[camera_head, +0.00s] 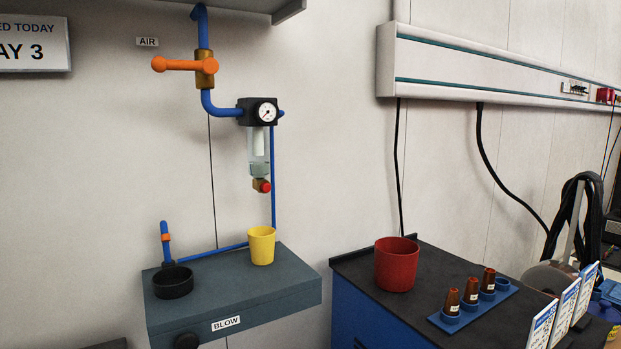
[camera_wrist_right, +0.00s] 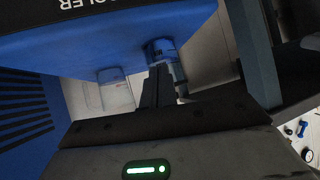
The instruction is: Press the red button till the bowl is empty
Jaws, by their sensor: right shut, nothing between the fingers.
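The red button (camera_head: 265,187) is on the brass fitting at the bottom of the clear filter bowl (camera_head: 258,146), under the black regulator with its gauge (camera_head: 264,112). A pale tube shows inside the bowl; I cannot tell whether it holds liquid. A yellow cup (camera_head: 261,247) stands upright on the grey box below the button, well apart from it. Neither gripper shows in the head view. In the right wrist view my right gripper (camera_wrist_right: 159,72) has its dark fingers together and empty, away from the button, which is not in that view.
A grey box (camera_head: 233,287) labelled BLOW carries a black dish (camera_head: 173,282). An orange-handled valve (camera_head: 186,65) is above. A dark-topped cabinet (camera_head: 405,308) holds a red cup (camera_head: 396,265) and brown cones in a blue rack (camera_head: 474,310). A blue cooler unit (camera_wrist_right: 110,42) is near my right gripper.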

